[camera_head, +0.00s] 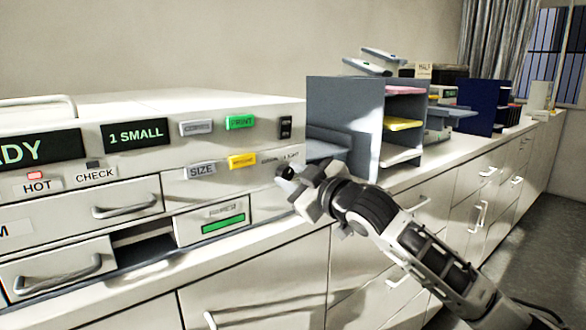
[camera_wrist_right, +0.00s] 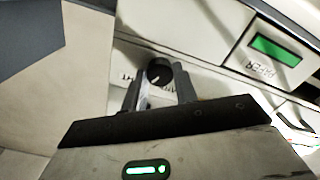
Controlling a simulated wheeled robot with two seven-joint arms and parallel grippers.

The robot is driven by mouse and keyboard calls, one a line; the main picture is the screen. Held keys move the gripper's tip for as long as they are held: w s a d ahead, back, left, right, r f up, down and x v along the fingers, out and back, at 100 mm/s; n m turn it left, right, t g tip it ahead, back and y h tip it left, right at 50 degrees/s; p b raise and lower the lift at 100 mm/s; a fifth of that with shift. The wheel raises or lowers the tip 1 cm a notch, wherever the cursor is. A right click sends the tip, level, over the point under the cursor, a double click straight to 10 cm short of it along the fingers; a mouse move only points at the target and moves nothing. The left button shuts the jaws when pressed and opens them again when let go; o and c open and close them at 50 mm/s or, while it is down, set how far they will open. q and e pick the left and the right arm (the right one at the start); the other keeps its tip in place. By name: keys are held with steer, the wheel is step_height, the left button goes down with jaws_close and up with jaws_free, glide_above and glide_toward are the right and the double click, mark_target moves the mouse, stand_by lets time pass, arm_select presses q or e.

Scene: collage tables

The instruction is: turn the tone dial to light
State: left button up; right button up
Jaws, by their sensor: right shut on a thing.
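The tone dial (camera_wrist_right: 158,73) is a small round black knob with a pale pointer mark on the front of the white machine (camera_head: 190,110). In the head view the dial (camera_head: 285,171) shows at the fingertips, with a partly hidden label reading "LIGHT" above it. My right gripper (camera_head: 299,183) reaches it from the right. In the right wrist view its two fingers (camera_wrist_right: 160,90) stand on either side of the dial, shut on it. Which way the pointer is set is hard to tell. My left gripper is not in view.
Near the dial are a yellow button (camera_head: 242,161), a grey SIZE button (camera_head: 201,171), a green PRINT button (camera_head: 240,122) and a black switch (camera_head: 286,127). A paper drawer (camera_head: 212,222) lies below. A grey shelf unit (camera_head: 345,110) stands right of the machine on the counter.

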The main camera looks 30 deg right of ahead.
steer(key=shift+m+p, duration=0.8)
steer(key=shift+m, duration=0.8)
steer(key=o, duration=1)
steer(key=s, duration=0.5)
steer(key=s+d+b, duration=0.1)
steer(key=s, duration=0.4)
steer(key=s+b, duration=0.1)
steer(key=s, duration=0.5)
steer(key=shift+d, duration=0.15)
steer(key=shift+w, duration=0.1)
